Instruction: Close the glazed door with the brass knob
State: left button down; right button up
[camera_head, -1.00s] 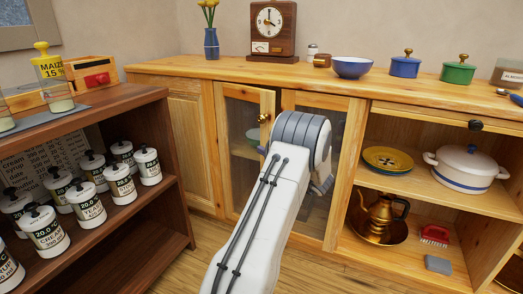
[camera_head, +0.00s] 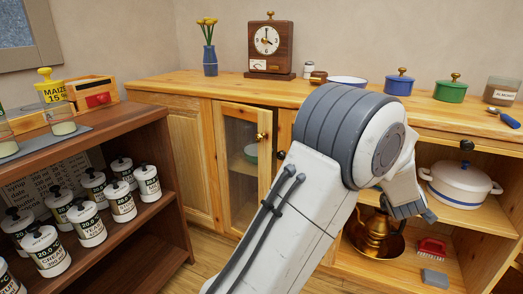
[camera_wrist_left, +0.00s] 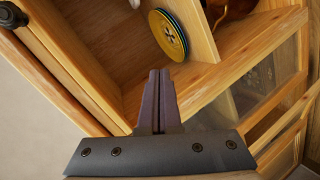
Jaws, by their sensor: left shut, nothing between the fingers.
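The glazed door (camera_head: 238,165) is in the front of the wooden cabinet, left of centre in the head view. Its brass knob (camera_head: 262,137) is at its upper right. The door looks slightly ajar, its knob edge standing a little out from the front. My left gripper (camera_head: 410,211) is well to the right of the door, before the open shelves, with my arm crossing in between. In the left wrist view its fingers (camera_wrist_left: 159,95) are together and empty, facing the shelf edge. My arm hides the cabinet front right of the knob. My right gripper is not in view.
A dark wooden shelf with white canisters (camera_head: 122,199) stands close on the left. The open shelves hold a white pot (camera_head: 461,184), a brass kettle (camera_head: 374,237) and a red brush (camera_head: 432,247). A clock and blue vase stand on the cabinet top.

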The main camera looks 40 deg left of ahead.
pick_arm(q)
jog(key=s+d+m+g+h, duration=0.6)
jog(key=s+d+m, duration=0.5)
jog(key=s+d, duration=0.45)
jog(key=s+a+f+m+g+p, duration=0.25)
jog(key=s+m, duration=0.55)
jog(key=s, duration=0.5)
jog(key=w+a+r+t+y+p, duration=0.1)
jog(key=w+a+t+y+p, duration=0.15)
jog(key=w+a, duration=0.65)
jog(key=w+a+t+y+p, duration=0.1)
jog(key=w+a+p, duration=0.4)
jog(key=a, duration=0.8)
jog(key=n+t+y+p, duration=0.1)
jog(key=n+t+p, duration=0.3)
jog(key=t+p, duration=0.45)
send_near(265, 146)
jog(key=shift+t, duration=0.75)
jog(key=w+b, duration=0.1)
jog(key=w, duration=0.1)
jog(key=w+f+b, duration=0.1)
jog(key=w, duration=0.1)
jog(key=w+b, duration=0.1)
jog(key=w, duration=0.1)
jog(key=shift+w+a+f, duration=0.15)
jog(key=shift+w+a, duration=0.15)
jog(key=shift+w, duration=0.1)
